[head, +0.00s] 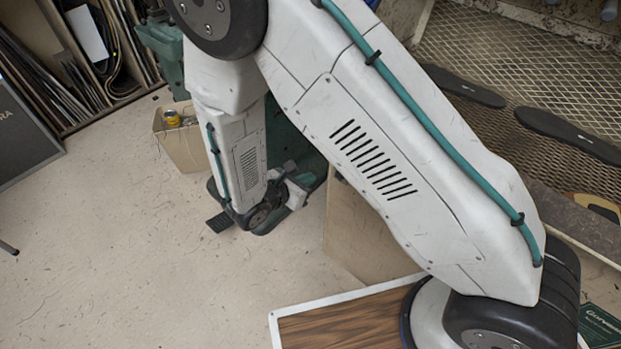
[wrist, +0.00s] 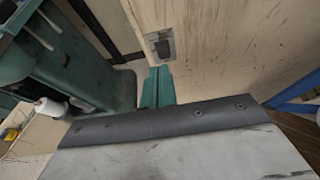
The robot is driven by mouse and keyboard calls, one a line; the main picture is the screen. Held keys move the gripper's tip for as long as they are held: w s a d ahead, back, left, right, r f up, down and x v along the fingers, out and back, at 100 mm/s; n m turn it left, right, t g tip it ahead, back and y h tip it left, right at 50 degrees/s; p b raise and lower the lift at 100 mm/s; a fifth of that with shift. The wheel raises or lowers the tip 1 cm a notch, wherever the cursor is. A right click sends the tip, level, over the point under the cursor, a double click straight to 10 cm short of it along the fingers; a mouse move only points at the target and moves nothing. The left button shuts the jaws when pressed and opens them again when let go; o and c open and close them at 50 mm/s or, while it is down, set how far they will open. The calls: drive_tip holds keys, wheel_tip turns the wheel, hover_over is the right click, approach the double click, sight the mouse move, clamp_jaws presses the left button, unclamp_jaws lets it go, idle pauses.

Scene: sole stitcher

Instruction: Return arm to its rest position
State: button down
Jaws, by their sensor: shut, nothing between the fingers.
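My arm (head: 370,130) fills the middle of the head view. It rises from a black shoulder joint at the lower right to a black elbow at the top, then folds down. Its lower link (head: 240,160) ends at a dark wrist joint beside the green machine's base. In the wrist view my gripper (wrist: 157,88) shows as two teal fingers pressed together beyond a grey-white housing with a dark band. Nothing shows between them.
A green machine (wrist: 60,60) stands close on the left in the wrist view, with a white spool (wrist: 50,107). A pale panel with a dark latch (wrist: 160,45) is ahead. In the head view, dark soles (head: 567,134) lie on a mesh rack; the floor (head: 100,260) at left is clear.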

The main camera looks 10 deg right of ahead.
idle(0.4)
drive_tip(key=s+d+r+m+g+y, duration=0.2)
drive_tip(key=s+d+r+m, duration=0.3)
drive_tip(key=s+r+m, duration=0.3)
drive_tip(key=s+d+r+m+g+y, duration=0.2)
drive_tip(key=s+d+r+m+y, duration=0.3)
drive_tip(key=r, duration=0.9)
drive_tip(key=s+d+r+m+g+y, duration=0.2)
drive_tip(key=s+d+r+m, duration=0.3)
drive_tip(key=s+r+m, duration=0.6)
drive_tip(key=shift+m+y, duration=0.5)
drive_tip(key=shift+y, duration=0.3)
